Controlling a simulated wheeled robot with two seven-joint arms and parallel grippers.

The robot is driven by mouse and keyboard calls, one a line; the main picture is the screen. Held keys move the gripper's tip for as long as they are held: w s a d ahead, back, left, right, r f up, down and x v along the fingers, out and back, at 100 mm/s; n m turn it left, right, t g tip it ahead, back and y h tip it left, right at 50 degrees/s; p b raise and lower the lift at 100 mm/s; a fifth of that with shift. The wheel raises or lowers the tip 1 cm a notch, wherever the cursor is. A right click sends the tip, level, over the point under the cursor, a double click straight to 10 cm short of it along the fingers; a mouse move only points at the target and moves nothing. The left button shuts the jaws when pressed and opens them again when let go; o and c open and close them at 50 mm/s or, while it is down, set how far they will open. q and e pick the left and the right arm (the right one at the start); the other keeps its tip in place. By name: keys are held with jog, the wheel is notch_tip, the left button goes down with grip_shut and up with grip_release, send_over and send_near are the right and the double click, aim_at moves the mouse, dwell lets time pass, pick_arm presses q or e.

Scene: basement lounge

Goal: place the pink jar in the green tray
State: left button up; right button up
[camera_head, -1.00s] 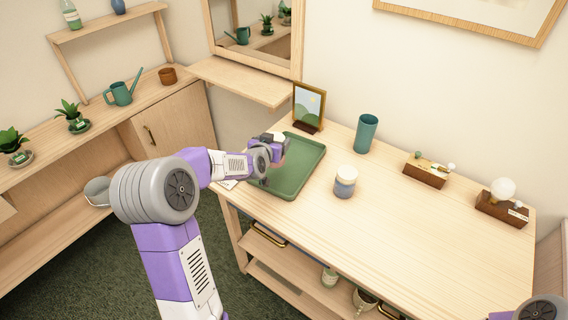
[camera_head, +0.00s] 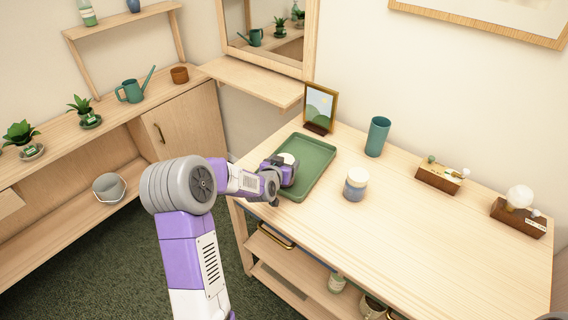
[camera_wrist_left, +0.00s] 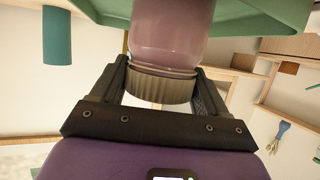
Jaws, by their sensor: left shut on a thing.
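The pink jar (camera_wrist_left: 172,32) fills the top middle of the left wrist view, its ribbed lid (camera_wrist_left: 160,88) between the two fingers. In the head view its pale lid (camera_head: 289,158) shows at my left gripper (camera_head: 288,170), and the gripper hides most of its body. My left gripper (camera_wrist_left: 160,78) is shut on the jar. The jar is over the left part of the green tray (camera_head: 318,158); I cannot tell whether it touches the tray floor. The tray (camera_wrist_left: 262,18) also shows behind the jar in the wrist view. My right gripper is out of view.
A blue jar with a pale lid (camera_head: 355,184) stands right of the tray. A teal cup (camera_head: 377,137) and a framed picture (camera_head: 319,108) stand behind it. Two wooden blocks with small items (camera_head: 440,177) (camera_head: 518,215) are farther right. The table's front right (camera_head: 440,260) is clear.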

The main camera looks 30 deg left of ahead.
pick_arm(q)
jog(key=o, duration=1.1)
jog(key=shift+f, duration=0.1)
jog(key=shift+o, duration=0.2)
jog(key=shift+s+r, duration=0.1)
jog(key=shift+r, duration=0.15)
jog(key=p+v, duration=0.1)
jog(key=v, duration=1)
jog(key=shift+s+p, duration=0.3)
jog(key=shift+r, duration=0.15)
